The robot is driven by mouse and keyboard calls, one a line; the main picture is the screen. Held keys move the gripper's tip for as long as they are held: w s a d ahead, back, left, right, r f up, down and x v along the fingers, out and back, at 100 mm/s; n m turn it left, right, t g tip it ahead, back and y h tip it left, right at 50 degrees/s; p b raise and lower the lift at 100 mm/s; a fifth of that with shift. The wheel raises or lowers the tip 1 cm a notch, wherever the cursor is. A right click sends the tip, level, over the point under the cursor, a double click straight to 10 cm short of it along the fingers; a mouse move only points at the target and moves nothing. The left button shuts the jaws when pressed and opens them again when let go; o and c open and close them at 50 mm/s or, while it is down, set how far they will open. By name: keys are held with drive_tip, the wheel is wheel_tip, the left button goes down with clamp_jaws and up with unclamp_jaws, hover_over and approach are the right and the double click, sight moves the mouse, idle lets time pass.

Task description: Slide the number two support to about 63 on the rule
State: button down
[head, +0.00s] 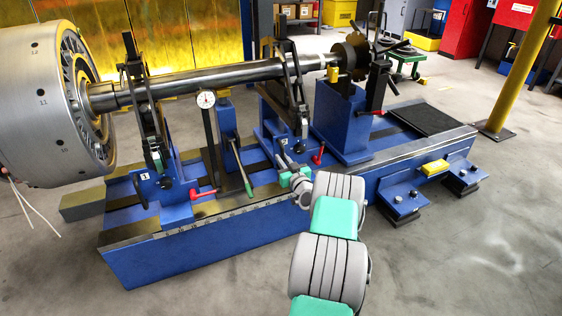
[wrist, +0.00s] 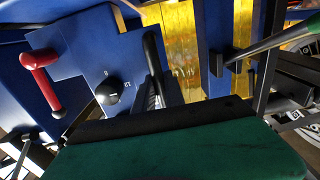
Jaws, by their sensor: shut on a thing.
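The number two support (head: 268,143) is the blue upright in the middle of the bed, with a dark steel frame around the shaft. In the wrist view its blue front plate (wrist: 85,50) shows a black knob (wrist: 108,92) and a red lever (wrist: 40,75). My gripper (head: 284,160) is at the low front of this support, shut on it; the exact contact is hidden. The rule (head: 215,213) runs along the bed's front edge; its figures are too small to read.
Another support (head: 165,190) with a red lever stands to the left. A dial gauge (head: 206,100) and a green-handled lever (head: 245,172) stand between the supports. A blue pedestal (head: 340,125) is on the right. The steel shaft (head: 210,79) and large rotor (head: 35,110) lie above.

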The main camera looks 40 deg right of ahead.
drive_tip(key=shift+s+d+b, duration=0.25)
drive_tip(key=shift+d+b, duration=0.35)
drive_tip(key=shift+d, duration=0.35)
drive_tip(key=c, duration=1.6)
unclamp_jaws()
drive_tip(key=o, duration=0.5)
drive_tip(key=shift+a, duration=0.2)
drive_tip(key=v, duration=0.7)
